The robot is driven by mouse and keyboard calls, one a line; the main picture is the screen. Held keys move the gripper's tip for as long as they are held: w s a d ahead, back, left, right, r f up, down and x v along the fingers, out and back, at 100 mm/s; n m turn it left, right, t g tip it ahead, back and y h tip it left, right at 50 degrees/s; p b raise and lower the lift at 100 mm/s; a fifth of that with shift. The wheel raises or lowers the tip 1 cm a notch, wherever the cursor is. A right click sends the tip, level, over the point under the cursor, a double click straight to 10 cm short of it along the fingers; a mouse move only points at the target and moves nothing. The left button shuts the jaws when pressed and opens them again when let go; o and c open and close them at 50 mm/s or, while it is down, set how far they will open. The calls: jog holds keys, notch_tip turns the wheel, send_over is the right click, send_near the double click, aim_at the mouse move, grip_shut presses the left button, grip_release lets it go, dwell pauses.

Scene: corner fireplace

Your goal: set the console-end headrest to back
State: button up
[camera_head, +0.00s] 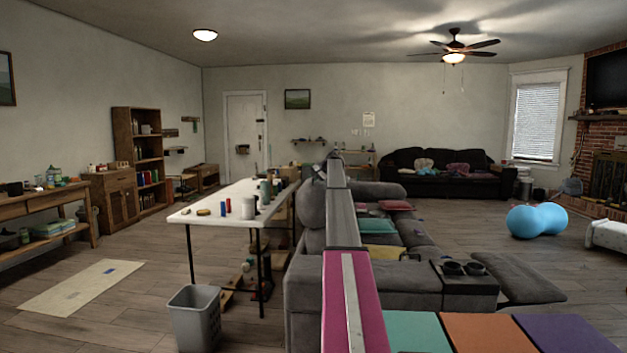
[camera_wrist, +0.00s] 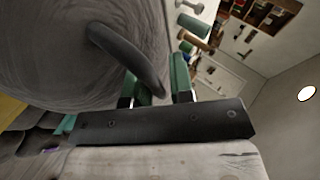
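A grey rounded headrest (camera_head: 311,203) stands on the back of the sectional sofa (camera_head: 372,277), left of my arm. In the wrist view a large grey padded surface (camera_wrist: 45,45) fills the left side, with a dark curved handle (camera_wrist: 122,52) in front of it. My gripper (camera_wrist: 164,88) has two green fingers with a gap between them. The handle's lower end overlaps the left finger in view; I cannot tell whether they touch. The gripper is not clear in the head view. The black console (camera_head: 470,284) has two cup holders.
A white table (camera_head: 225,200) with bottles and cups stands left of the sofa, with a grey bin (camera_head: 194,318) at its near end. Open floor (camera_head: 130,235) lies left of the table.

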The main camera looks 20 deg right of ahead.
jog(key=shift+s, duration=0.1)
jog(key=v, duration=1)
jog(key=shift+s+r, duration=0.2)
jog(key=shift+r, duration=0.1)
jog(key=shift+d, duration=0.1)
